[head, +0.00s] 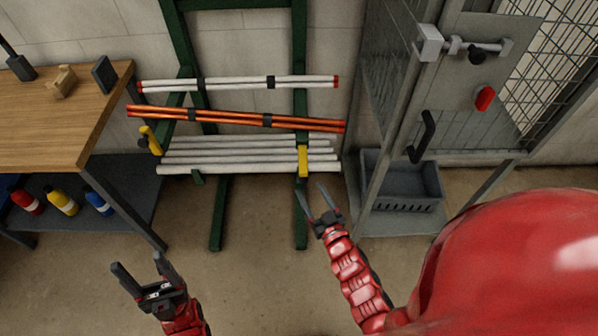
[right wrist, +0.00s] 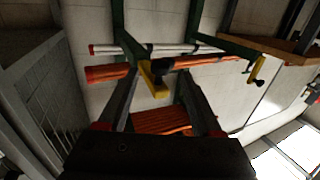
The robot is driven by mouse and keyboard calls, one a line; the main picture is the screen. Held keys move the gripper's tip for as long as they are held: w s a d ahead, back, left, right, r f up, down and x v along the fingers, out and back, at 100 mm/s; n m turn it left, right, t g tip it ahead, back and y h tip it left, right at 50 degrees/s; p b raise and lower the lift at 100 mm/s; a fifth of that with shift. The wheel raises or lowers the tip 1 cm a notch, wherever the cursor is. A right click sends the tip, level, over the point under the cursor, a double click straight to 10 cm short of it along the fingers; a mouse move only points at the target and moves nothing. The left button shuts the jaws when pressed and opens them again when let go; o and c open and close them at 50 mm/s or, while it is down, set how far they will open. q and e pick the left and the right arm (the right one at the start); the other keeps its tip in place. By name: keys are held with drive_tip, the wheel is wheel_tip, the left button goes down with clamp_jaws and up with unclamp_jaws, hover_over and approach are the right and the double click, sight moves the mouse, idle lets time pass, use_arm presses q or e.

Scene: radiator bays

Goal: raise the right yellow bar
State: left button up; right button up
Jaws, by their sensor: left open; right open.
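The right yellow bar (head: 303,161) hangs upright at the right green post of the rack, in front of the white pipe ends. In the right wrist view the yellow bar (right wrist: 152,80), with a black knob, shows between my fingers, beyond their tips. My right gripper (head: 311,188) is open and empty, just below and in front of this bar, seemingly apart from it. The left yellow bar (head: 151,139) is tilted at the left post; it also shows in the right wrist view (right wrist: 256,69). My left gripper (head: 137,262) is open and empty over the floor at the lower left.
The green rack (head: 217,205) carries white pipes (head: 240,83), orange pipes (head: 230,118) and lower white pipes (head: 235,150). A wooden table (head: 60,115) with bottles below stands left. A wire cage (head: 400,120) with a grey crate (head: 405,205) stands close on the right.

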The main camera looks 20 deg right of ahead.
sight(303, 165)
drive_tip(key=w, duration=0.9)
drive_tip(key=shift+a+b, duration=0.25)
drive_tip(key=shift+b, duration=0.05)
drive_tip(key=shift+w, duration=0.1)
clamp_jaws()
idle(0.8)
